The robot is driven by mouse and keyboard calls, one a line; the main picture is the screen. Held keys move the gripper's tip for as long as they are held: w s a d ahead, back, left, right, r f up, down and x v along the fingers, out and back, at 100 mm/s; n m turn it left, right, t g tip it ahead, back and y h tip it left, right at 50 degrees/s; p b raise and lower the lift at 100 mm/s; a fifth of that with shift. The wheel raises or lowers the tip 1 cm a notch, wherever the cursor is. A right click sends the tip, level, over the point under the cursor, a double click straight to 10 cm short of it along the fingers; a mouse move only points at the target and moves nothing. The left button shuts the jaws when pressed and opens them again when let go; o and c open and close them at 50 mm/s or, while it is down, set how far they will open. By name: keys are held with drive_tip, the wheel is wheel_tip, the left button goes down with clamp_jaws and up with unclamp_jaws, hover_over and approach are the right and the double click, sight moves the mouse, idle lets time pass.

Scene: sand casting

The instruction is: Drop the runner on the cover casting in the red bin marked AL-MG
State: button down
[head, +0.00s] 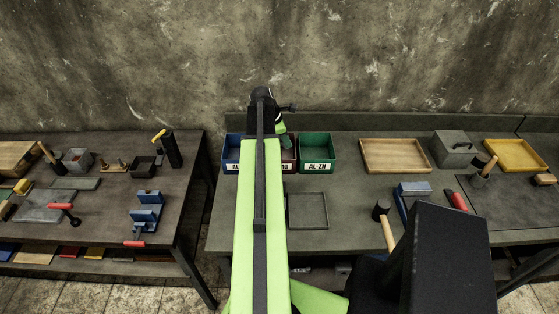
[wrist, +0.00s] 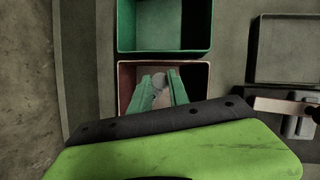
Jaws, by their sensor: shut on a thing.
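The red bin (wrist: 123,73) is in the wrist view, with my gripper (wrist: 164,84) over its opening. My gripper's two green fingers are shut on a small pale grey piece with a rounded end, which looks like the runner (wrist: 160,83). The fingers and my arm hide much of the bin's inside, and I cannot tell how far the piece is above its floor. In the head view the red bin (head: 289,148) shows only partly behind my arm, with the end of its label reading "MG". I cannot make out the cover casting.
A green bin (head: 317,139) marked AL-ZN stands right of the red bin, and a blue bin (head: 230,150) stands left. A dark empty tray (head: 307,211) lies in front. A wooden tray (head: 396,156) is farther right on the bench. The wall rises close behind.

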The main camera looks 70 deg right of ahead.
drive_tip(key=c, duration=1.2)
unclamp_jaws()
drive_tip(key=shift+o, duration=0.2)
drive_tip(key=shift+r, duration=0.1)
drive_tip(key=p+v, duration=1.6)
drive_tip(key=v, duration=0.1)
drive_tip(key=shift+r, duration=0.15)
